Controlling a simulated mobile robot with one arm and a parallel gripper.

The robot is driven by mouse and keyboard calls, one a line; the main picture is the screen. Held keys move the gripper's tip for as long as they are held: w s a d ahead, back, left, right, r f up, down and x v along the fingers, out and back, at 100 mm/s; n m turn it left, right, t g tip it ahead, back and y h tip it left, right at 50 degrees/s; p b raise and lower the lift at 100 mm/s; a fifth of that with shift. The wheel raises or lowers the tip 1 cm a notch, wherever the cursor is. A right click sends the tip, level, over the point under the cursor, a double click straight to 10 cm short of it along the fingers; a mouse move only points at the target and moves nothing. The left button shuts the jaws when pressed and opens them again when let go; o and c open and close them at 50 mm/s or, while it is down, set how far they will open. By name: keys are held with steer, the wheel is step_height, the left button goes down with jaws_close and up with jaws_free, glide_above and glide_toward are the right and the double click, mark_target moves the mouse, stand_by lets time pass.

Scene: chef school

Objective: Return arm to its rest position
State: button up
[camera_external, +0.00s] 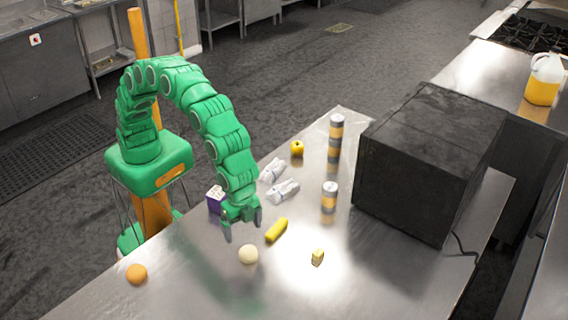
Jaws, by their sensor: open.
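My gripper (242,226) hangs at the end of my green arm, pointing down over the steel table (190,290). Its fingers are apart and I see nothing between them. A pale round ball-like item (248,254) lies on the table just in front of the gripper. A yellow cylindrical item (277,230) lies just to its right. A purple and white box (215,199) stands close behind it to the left, partly hidden by the arm. The arm arches up from its base and down to the table.
A large black box-shaped appliance (410,165) stands on the right. Stacked cans (336,128) and a shorter stack (329,190) stand left of it. Crumpled silvery packets (283,191), a yellow apple-like fruit (297,148), a small yellow block (318,257) and an orange (136,274) lie around.

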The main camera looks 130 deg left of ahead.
steer(key=s+a+r, duration=0.2)
steer(key=s+r, duration=0.2)
steer(key=s, duration=0.4)
steer(key=s+a+r+n, duration=0.1)
steer(key=s+r, duration=0.2)
steer(key=s, duration=0.4)
steer(key=s+a+r, duration=0.2)
steer(key=s+r, duration=0.2)
steer(key=s, duration=0.4)
steer(key=s+a+n+g, duration=0.1)
steer(key=s+a, duration=0.1)
steer(key=s, duration=1.2)
steer(key=s+a+f, duration=0.1)
steer(key=s+a, duration=0.2)
steer(key=s, duration=1.2)
steer(key=shift+s+f+n+g, duration=0.15)
steer(key=shift+f+n+g, duration=0.1)
steer(key=shift+n+g, duration=0.15)
